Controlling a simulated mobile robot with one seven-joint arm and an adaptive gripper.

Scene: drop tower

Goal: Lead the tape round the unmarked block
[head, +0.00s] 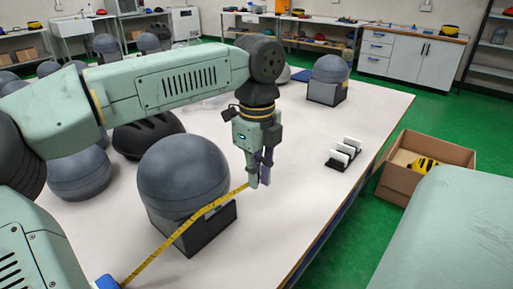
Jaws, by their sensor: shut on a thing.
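My gripper (260,182) is shut on the end of a yellow tape (166,243). The tape runs from a blue case (107,282) at the lower left up along the front of a dark grey dome-shaped block (183,172). This block sits in a square black stand (208,229) on the white table. My gripper is just right of the block, above the table. The tape's far side behind the block is hidden. Another grey dome (331,68) stands on a block at the table's far end. I cannot make out any markings on either dome.
A small black rack (343,154) with white cards stands on the white table (300,215) to the right. A black helmet (148,129) and a grey dome (80,174) are left of the block. A cardboard box (447,154) with a yellow helmet is beyond the right edge.

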